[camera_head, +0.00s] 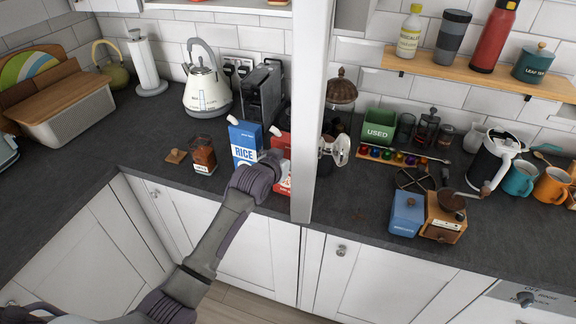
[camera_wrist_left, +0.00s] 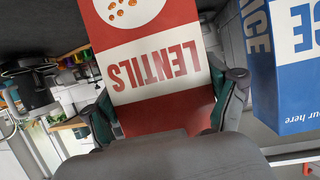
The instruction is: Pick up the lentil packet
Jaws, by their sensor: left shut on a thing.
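The lentil packet (camera_head: 284,182) is red and white and is near the front edge of the worktop in the head view, just left of the white post. My left arm covers part of it. In the left wrist view the packet (camera_wrist_left: 155,70) fills the middle, its LENTILS label upside down. My left gripper (camera_head: 270,160) is shut on the packet, with one finger at each side; it also shows in the left wrist view (camera_wrist_left: 166,108). I cannot tell whether the packet touches the worktop. My right gripper is not in view.
A blue rice packet (camera_head: 243,146) stands close on the left of the lentils. A jar (camera_head: 202,155) is further left. A white post (camera_head: 312,120) rises close on the right. A kettle (camera_head: 206,92) and a black appliance (camera_head: 258,92) stand behind.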

